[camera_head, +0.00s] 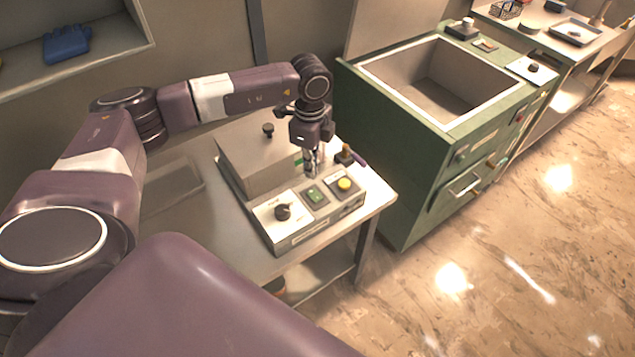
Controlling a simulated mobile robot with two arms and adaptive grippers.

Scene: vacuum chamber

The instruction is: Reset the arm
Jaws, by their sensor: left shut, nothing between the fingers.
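My left arm comes in from the left and bends over the metal table. My left gripper (311,160) points down, shut and empty, over the back part of a grey machine. The machine's control panel (290,238) has a black knob (283,212), a green switch (314,196) and a yellow button (344,184). Whether the fingertips touch the machine, I cannot tell. My right gripper is not in view.
The machine's closed box lid (262,150) with a black knob stands beside the gripper. A green cabinet (400,160) with an open basin is close on the right. Blue gloves (66,43) lie on a wall shelf. Open floor (500,250) lies at the right.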

